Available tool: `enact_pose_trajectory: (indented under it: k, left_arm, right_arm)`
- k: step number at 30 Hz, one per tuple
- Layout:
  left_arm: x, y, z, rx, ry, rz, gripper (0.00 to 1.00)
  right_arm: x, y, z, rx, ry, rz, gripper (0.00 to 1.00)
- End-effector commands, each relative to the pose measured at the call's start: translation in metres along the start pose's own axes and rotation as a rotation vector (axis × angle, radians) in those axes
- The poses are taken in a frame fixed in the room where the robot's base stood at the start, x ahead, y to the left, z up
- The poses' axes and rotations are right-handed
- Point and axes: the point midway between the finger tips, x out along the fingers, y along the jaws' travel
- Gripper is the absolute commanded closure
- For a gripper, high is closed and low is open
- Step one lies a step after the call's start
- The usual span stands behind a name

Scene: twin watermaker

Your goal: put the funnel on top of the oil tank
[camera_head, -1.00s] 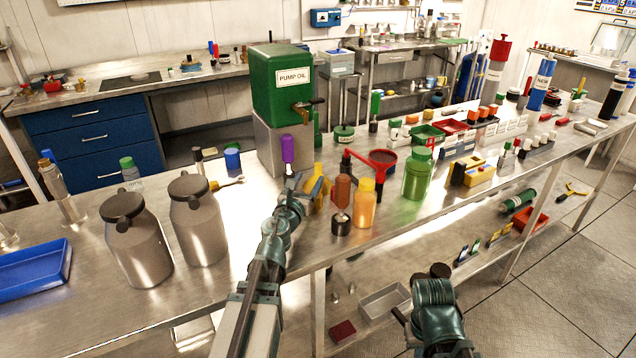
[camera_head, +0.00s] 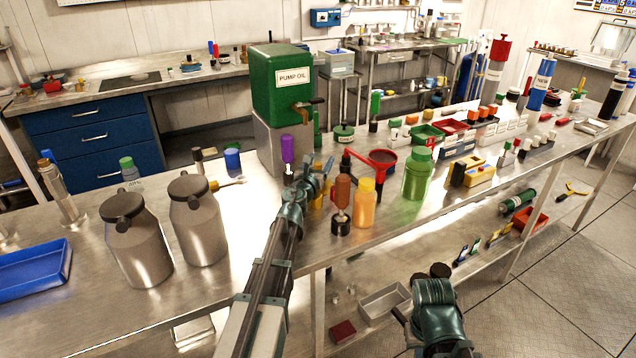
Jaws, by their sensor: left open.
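The oil tank (camera_head: 283,92) is a green box labelled PUMP OIL with a brass tap on its front, standing on a grey block. Its flat top is bare. A yellow piece that looks like the funnel (camera_head: 317,200) is on the bench in front of the tank, mostly hidden by my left gripper. My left gripper (camera_head: 322,172) is open and reaches over this yellow piece; whether it touches it I cannot tell. My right gripper (camera_head: 436,285) is low at the bottom, in front of the bench, and its fingers are not clear.
A purple-topped bottle (camera_head: 287,150) stands left of my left gripper. Two metal canisters (camera_head: 136,240) stand left.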

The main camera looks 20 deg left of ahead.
Motion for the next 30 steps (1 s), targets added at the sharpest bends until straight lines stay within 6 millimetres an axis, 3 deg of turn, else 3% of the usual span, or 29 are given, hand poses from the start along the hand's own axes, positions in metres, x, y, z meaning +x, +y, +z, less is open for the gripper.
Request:
enact_pose_trajectory:
  k: [2, 8, 19, 30]
  left_arm:
    - [0.0102, -0.0001, 0.0000, 0.000, 0.000, 0.000, 0.35]
    - [0.0093, -0.0003, 0.0000, 0.000, 0.000, 0.000, 0.35]
    - [0.0091, -0.0002, 0.0000, 0.000, 0.000, 0.000, 0.98]
    - [0.0091, -0.0001, 0.0000, 0.000, 0.000, 0.000, 1.00]
  right_arm:
    - [0.0000, 0.0000, 0.0000, 0.000, 0.000, 0.000, 1.00]
    - [0.0000, 0.0000, 0.0000, 0.000, 0.000, 0.000, 1.00]
    - [0.0000, 0.0000, 0.0000, 0.000, 0.000, 0.000, 1.00]
    - [0.0000, 0.0000, 0.0000, 0.000, 0.000, 0.000, 1.00]
